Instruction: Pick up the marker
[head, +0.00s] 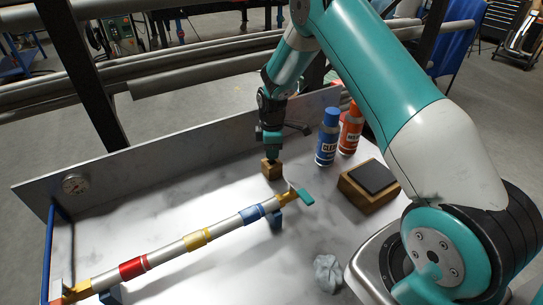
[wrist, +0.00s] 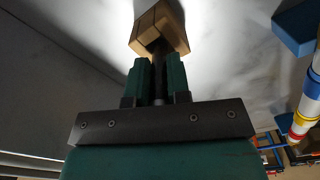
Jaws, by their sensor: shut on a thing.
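A dark, slim marker (wrist: 159,78) shows in the wrist view between the two green fingers of my gripper (wrist: 158,65). The fingers are shut on it. Its far end meets a small wooden block (wrist: 160,24) just beyond the fingertips; I cannot tell whether it is still seated in the block. In the head view my gripper (head: 272,153) points down right over the same wooden block (head: 272,170), near the back of the light table. The marker is mostly hidden by the fingers there.
A blue bottle (head: 327,138) and an orange bottle (head: 350,130) stand right of the gripper. A wooden block with a dark pad (head: 370,184) and a crumpled grey cloth (head: 328,272) lie nearer. A banded pipe (head: 180,246) crosses the table in front. A metal wall (head: 130,165) runs behind.

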